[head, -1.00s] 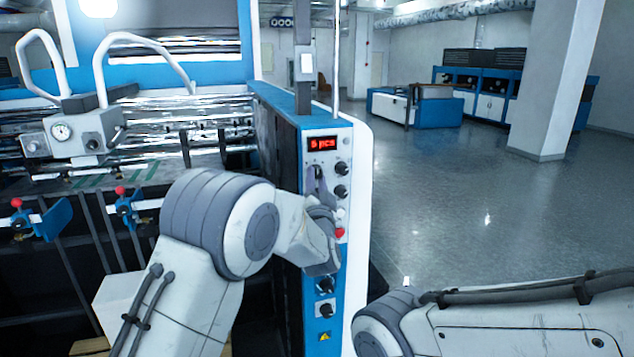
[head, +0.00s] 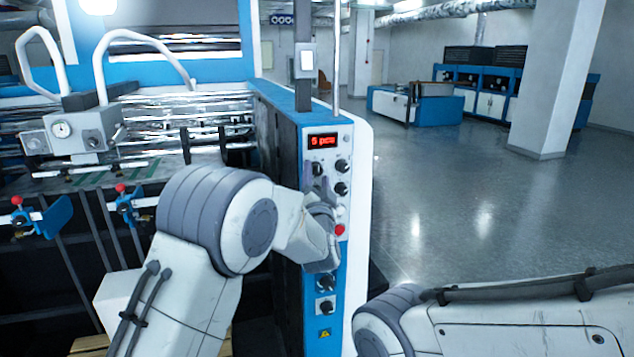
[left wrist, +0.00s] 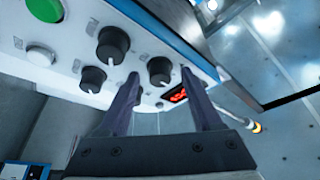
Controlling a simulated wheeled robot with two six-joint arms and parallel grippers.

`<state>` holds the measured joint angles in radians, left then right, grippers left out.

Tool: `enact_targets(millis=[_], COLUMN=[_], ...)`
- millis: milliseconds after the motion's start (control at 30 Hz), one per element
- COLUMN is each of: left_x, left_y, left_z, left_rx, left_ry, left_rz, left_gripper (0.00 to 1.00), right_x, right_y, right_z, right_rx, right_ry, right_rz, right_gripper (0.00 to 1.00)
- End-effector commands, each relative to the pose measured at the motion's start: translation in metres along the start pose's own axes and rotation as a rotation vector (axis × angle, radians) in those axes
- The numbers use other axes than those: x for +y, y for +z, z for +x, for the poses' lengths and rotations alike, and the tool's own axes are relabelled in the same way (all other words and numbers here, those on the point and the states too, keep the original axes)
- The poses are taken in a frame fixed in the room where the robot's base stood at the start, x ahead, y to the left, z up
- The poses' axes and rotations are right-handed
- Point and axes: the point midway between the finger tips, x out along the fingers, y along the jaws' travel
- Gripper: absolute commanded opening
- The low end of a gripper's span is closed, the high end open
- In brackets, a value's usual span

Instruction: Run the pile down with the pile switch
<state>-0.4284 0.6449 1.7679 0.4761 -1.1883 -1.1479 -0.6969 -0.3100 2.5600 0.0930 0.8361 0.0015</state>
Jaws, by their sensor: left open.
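The control panel (head: 331,210) is on the end of the machine's blue post, with a red-lit display (head: 323,141) that seems to read 5 pcs. A black rotary knob (head: 317,168) sits just below the display. My left gripper (head: 318,180) is open in front of it, fingers pointing up at the panel. In the left wrist view this knob (left wrist: 159,70) shows between and beyond the two fingertips (left wrist: 160,77), apparently free of them. Its label is unreadable, so I cannot tell whether it is the pile switch. My right gripper is out of view.
Other black knobs (head: 342,166) and a red button (head: 340,229) are close by on the panel. A green button (left wrist: 44,7) shows in the left wrist view. Machine rollers and rails fill the left side. The floor (head: 450,200) to the right is clear.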

Motion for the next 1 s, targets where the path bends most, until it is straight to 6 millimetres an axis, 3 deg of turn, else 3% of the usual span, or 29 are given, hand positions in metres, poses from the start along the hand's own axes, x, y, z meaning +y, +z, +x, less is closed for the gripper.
enact_targets(millis=[167, 533, 700, 1000], left_x=[0.004, 0.003, 0.001, 0.0], left_y=[0.002, 0.002, 0.0, 0.0], left_z=[-0.022, -0.09, -0.103, -0.104], left_rx=[0.001, 0.001, 0.002, 0.0], left_ry=[0.002, 0.002, 0.0, 0.0], left_rz=[-0.001, -0.001, 0.0, 0.0], left_gripper=[0.66, 0.66, 0.66, 0.66], right_x=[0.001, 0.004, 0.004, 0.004], right_y=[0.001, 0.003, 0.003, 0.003], right_z=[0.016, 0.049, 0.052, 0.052], right_rx=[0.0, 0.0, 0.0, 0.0], right_ry=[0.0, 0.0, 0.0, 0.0], right_rz=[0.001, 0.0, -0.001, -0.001], right_gripper=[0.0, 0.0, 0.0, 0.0])
